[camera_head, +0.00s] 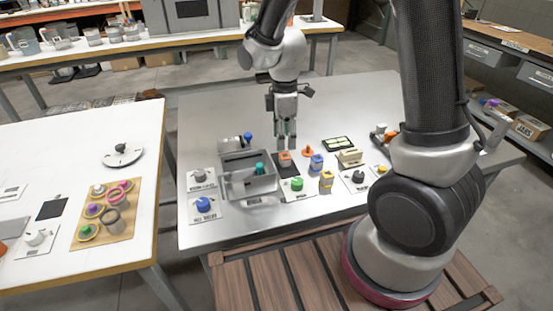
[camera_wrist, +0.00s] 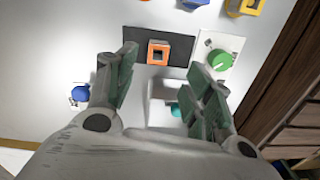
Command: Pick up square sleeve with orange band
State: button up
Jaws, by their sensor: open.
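The square sleeve with the orange band (camera_head: 285,160) stands on a dark mat on the middle table. In the wrist view the sleeve (camera_wrist: 158,61) shows its square open top, with the orange band around it. My gripper (camera_head: 286,143) points down above and just behind the sleeve in the head view. In the wrist view my gripper (camera_wrist: 163,70) has its two fingers spread wide apart with nothing between them, and the sleeve lies just beyond the fingertips. The fingers do not appear to touch it.
A sleeve with a blue band (camera_head: 317,162) and one with a yellow band (camera_head: 326,181) stand to the right. A green knob (camera_head: 296,184) is in front. An orange piece (camera_head: 308,151) is nearby.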

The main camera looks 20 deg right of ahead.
aim_at(285, 156)
jog(key=shift+n, duration=0.9)
jog(key=f, duration=0.8)
jog(key=shift+d, duration=0.25)
jog(key=shift+r, duration=0.1)
jog(key=c, duration=0.9)
